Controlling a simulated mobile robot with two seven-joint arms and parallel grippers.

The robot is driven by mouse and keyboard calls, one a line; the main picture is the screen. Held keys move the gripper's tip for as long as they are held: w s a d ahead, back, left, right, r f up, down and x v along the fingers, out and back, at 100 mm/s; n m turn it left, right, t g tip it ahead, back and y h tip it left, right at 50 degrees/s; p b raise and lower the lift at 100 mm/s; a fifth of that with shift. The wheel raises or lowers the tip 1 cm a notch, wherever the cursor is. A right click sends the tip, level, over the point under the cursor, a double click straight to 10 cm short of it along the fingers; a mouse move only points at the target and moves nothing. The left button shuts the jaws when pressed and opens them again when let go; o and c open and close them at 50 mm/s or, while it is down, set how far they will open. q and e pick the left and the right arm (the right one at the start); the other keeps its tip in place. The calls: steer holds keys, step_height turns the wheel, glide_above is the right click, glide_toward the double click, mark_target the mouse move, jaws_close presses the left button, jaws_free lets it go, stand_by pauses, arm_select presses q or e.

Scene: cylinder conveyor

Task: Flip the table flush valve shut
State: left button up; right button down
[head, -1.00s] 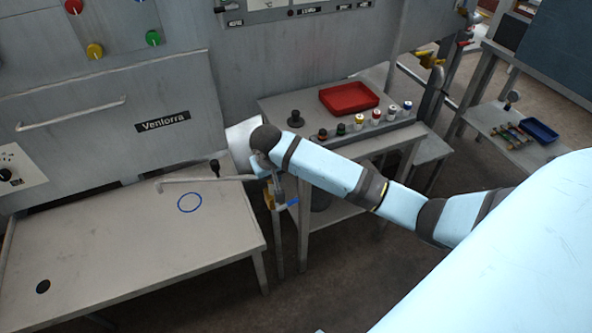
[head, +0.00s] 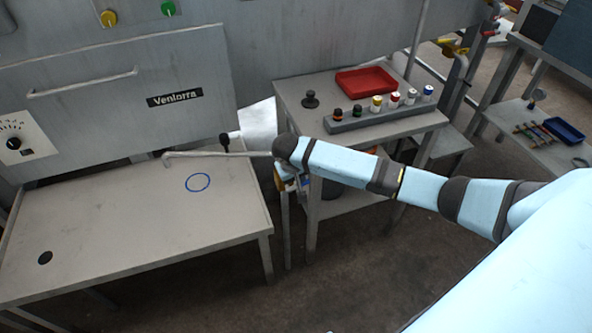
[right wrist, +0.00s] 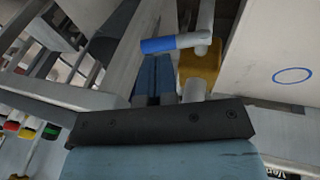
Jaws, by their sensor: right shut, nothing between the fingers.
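The flush valve (right wrist: 199,68) is a brass-yellow body on a grey pipe beside the left table. Its blue-sleeved handle (right wrist: 172,43) sticks out crosswise to the pipe, leftward in the right wrist view. In the head view the valve (head: 280,181) is a small yellow patch, partly hidden by my wrist. My right gripper (right wrist: 153,80) is shut and empty, with its blue fingers side by side. The fingertips lie just below the handle in the wrist view; I cannot tell whether they touch it. My left gripper is not in view.
The grey table (head: 110,235) with a blue ring and a dark hole stands left; a thin spout pipe (head: 215,154) reaches over it. A right-hand table carries a red tray (head: 365,80) and a rack (head: 385,117) of several cylinders. Open floor lies in front.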

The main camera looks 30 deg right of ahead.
steer(key=shift+x, duration=1.25)
arm_select(q)
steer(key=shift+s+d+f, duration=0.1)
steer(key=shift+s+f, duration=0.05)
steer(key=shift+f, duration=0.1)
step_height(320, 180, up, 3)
steer(key=p, duration=0.5)
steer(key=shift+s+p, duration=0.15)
steer(key=shift+p, duration=0.2)
arm_select(e)
steer(key=y, duration=0.1)
steer(key=d+f+y, duration=0.1)
steer(key=y, duration=0.1)
steer(key=shift+s+f+t+y, duration=0.2)
steer(key=shift+t+y, duration=0.1)
steer(key=shift+t, duration=0.1)
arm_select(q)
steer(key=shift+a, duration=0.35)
arm_select(e)
steer(key=shift+r, duration=0.1)
